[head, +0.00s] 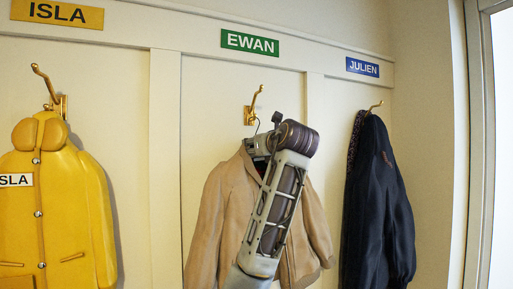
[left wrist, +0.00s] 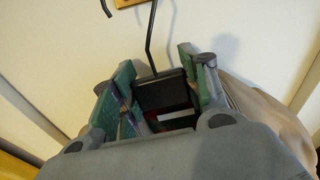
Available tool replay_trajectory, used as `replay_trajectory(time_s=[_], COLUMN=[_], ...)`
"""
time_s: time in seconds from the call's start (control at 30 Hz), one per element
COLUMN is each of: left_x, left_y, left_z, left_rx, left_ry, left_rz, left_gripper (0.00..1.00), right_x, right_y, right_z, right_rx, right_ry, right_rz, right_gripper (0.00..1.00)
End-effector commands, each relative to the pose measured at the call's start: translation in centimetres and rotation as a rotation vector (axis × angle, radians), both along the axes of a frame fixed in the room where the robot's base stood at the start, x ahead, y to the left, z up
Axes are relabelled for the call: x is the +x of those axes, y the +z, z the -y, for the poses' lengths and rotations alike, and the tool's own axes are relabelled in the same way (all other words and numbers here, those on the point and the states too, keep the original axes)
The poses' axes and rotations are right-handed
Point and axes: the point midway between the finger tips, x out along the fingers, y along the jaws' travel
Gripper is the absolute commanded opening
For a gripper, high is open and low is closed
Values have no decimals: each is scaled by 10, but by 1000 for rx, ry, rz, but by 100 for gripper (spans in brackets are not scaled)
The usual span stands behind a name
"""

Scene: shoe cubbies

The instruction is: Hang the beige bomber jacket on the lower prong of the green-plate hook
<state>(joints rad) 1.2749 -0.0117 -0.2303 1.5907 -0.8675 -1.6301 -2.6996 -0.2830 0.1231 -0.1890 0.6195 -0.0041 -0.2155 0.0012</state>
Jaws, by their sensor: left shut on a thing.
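The beige bomber jacket (head: 212,215) hangs upright from a hanger below the green plate (head: 250,44) reading EWAN. My left gripper (head: 261,145) is at its collar, and my arm covers much of its front. In the left wrist view the left gripper (left wrist: 160,92) is shut on the black block of the hanger (left wrist: 151,38), whose thin dark wire rises above it. The brass hook (head: 251,110) is just above the collar, its upper prong pointing up right. The wire's top is close to the hook's lower part; I cannot tell whether it rests on the prong.
A yellow coat (head: 75,215) hangs at left under the yellow ISLA plate (head: 57,12). A dark navy jacket (head: 378,215) hangs at right, close to the beige sleeve, under the blue JULIEN plate (head: 362,67). Raised vertical wall strips separate the bays.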

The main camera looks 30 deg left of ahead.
Motion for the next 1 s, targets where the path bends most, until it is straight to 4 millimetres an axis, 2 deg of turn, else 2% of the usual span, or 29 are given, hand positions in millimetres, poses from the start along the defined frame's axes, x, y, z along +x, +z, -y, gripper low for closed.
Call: replay_trajectory(time_s=[0.27,0.3,0.5,0.83,1.0], left_x=[0,0,0,0,-3], left_y=[1,1,1,-1,0], left_z=[0,0,0,0,4], left_rx=[1,1,0,-1,1], left_ry=[0,0,0,1,0], left_rz=[2,2,1,-2,-1], left_gripper=[0,46,70,70,70], right_x=[-6,-6,-6,3,1], right_y=[0,0,0,0,0], right_z=[0,0,0,0,1], right_rx=[0,1,0,-1,-1], right_ry=[0,0,1,0,1], right_rz=[-6,-6,-6,2,1], right_gripper=[67,67,67,67,67])
